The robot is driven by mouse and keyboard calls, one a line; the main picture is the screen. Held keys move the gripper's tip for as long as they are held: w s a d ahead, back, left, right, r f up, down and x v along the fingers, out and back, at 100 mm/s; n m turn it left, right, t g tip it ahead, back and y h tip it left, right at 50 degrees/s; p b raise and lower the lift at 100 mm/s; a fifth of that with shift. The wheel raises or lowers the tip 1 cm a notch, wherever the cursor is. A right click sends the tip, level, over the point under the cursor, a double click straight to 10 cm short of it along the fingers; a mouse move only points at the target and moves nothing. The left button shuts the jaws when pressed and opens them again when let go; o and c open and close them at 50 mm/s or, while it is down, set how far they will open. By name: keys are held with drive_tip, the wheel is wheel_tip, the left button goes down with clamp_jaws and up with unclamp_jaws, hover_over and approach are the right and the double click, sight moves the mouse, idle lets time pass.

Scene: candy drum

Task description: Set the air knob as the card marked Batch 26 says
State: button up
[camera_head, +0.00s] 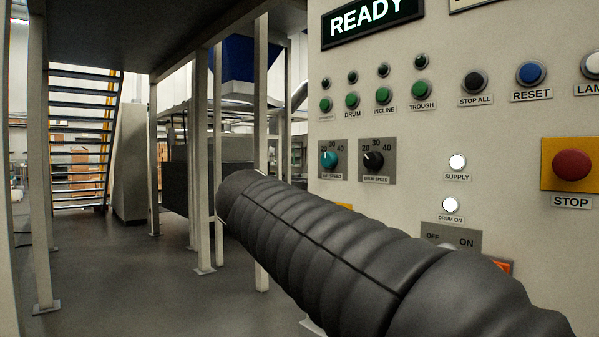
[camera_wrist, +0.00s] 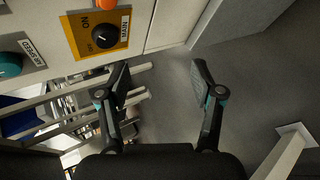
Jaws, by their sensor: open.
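The air knob (camera_head: 329,160) is teal with a white pointer, on a grey plate labelled AIR SPEED on the control panel in the head view. Its scale reads 20, 30, 40. The pointer leans up and left, roughly towards 20; the exact setting is too small to read. A teal knob (camera_wrist: 9,65) shows cut off at the left edge of the wrist view. My gripper (camera_wrist: 160,75) is open and empty, with the knob off to its left. My arm's dark sleeve hides the gripper in the head view. No card marked Batch 26 is readable.
A black drum speed knob (camera_head: 373,160) sits right of the air knob. Above are green buttons; a red stop button (camera_head: 571,164) is at right. A yellow plate with a black MAIN switch (camera_wrist: 104,36) is near my gripper. Metal posts (camera_head: 202,160) stand left of the panel.

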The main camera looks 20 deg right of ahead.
drive_tip(key=w+r+n+t+h, duration=0.1)
drive_tip(key=w+r+n+h, duration=0.15)
drive_tip(key=w+r, duration=0.4)
drive_tip(key=h+b, duration=0.2)
drive_tip(key=h, duration=0.3)
approach(326, 161)
drive_tip(key=p+x, duration=0.1)
drive_tip(key=x, duration=0.7)
drive_tip(key=shift+w+d, duration=0.2)
drive_tip(key=shift+d, duration=0.1)
drive_tip(key=c, duration=1.1)
